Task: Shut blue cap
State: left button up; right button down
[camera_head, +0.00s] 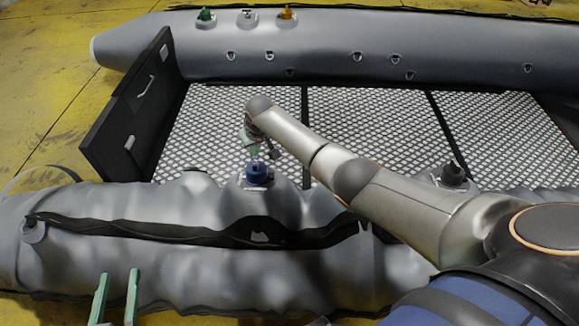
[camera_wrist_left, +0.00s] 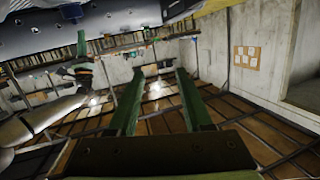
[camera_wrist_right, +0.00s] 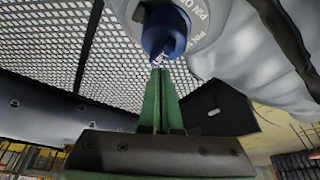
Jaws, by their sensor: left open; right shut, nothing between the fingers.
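The blue cap (camera_head: 257,172) sits on a grey valve on the near tube of the inflatable boat (camera_head: 150,235). In the right wrist view the blue cap (camera_wrist_right: 165,32) is at the top, with a pale lettered ring around it. My right gripper (camera_head: 254,152) is shut and empty, its green fingertips (camera_wrist_right: 158,72) at the cap's edge; I cannot tell whether they touch it. My left gripper (camera_head: 119,275) is open and empty in front of the near tube. Its two green fingers (camera_wrist_left: 155,75) stand apart in the left wrist view.
The far tube (camera_head: 330,45) carries a green cap (camera_head: 206,15), a white cap (camera_head: 248,17) and an orange cap (camera_head: 287,13). A black cap (camera_head: 453,174) sits further right on the near tube. A black transom board (camera_head: 130,110) stands left. The mesh floor (camera_head: 370,110) is mostly clear.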

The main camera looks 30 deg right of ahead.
aim_at(257, 162)
jog(key=shift+s+d+r+p, duration=0.1)
jog(key=shift+d+r+p, duration=0.05)
jog(key=shift+r+p, duration=0.75)
jog(key=shift+p, duration=0.1)
jog(key=shift+r+p, duration=0.55)
jog(key=shift+p, duration=0.05)
pick_arm(q)
jog(key=s+f+n+g+y, duration=0.1)
jog(key=s+f+g, duration=0.5)
jog(key=f, duration=0.5)
jog(key=shift+s+d+f+p, duration=0.2)
jog(key=shift+s+d+p, duration=0.15)
jog(key=shift+s, duration=0.3)
pick_arm(e)
jog(key=shift+r, duration=0.25)
